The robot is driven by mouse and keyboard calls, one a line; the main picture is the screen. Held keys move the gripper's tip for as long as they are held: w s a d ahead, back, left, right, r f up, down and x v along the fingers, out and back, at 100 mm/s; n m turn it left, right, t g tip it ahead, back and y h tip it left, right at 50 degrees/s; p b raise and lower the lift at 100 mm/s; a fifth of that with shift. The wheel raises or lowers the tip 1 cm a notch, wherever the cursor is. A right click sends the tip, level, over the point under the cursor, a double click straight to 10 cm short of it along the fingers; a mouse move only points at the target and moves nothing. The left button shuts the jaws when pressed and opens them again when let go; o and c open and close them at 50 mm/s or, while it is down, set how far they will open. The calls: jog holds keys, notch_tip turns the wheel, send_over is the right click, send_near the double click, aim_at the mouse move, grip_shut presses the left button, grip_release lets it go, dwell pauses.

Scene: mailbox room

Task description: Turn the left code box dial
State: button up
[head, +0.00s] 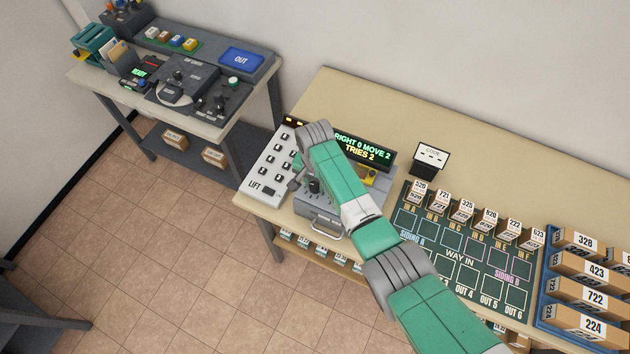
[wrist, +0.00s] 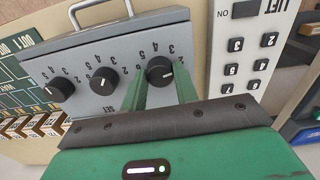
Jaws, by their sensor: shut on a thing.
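The grey code box (wrist: 110,60) has three black dials in the wrist view. The left code box dial (wrist: 161,71) is the one nearest the lift panel, at the right end of the row in this view. My gripper (wrist: 160,92) has its two green fingers on either side of that dial and is shut on it. The dial's white mark points right in the wrist view. The middle dial (wrist: 103,80) and the far dial (wrist: 60,90) are free. In the head view my arm covers much of the code box (head: 318,213), and the fingertips are hard to make out.
The display (head: 364,146) behind the box reads "RIGHT 0 MOVE 2 TRIES 2". The white lift panel (head: 267,165) with buttons stands close beside the box. The box's metal handle (head: 326,226) faces the front. A dark siding board (head: 455,250) lies on the other side.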

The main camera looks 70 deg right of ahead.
jog(key=n+p, duration=0.1)
jog(key=n, duration=1.2)
jog(key=shift+n+p, duration=0.3)
jog(key=shift+n, duration=0.1)
jog(key=n, duration=0.5)
jog(key=shift+n, duration=2.2)
jog(key=o, duration=1)
jog(key=shift+c, duration=0.2)
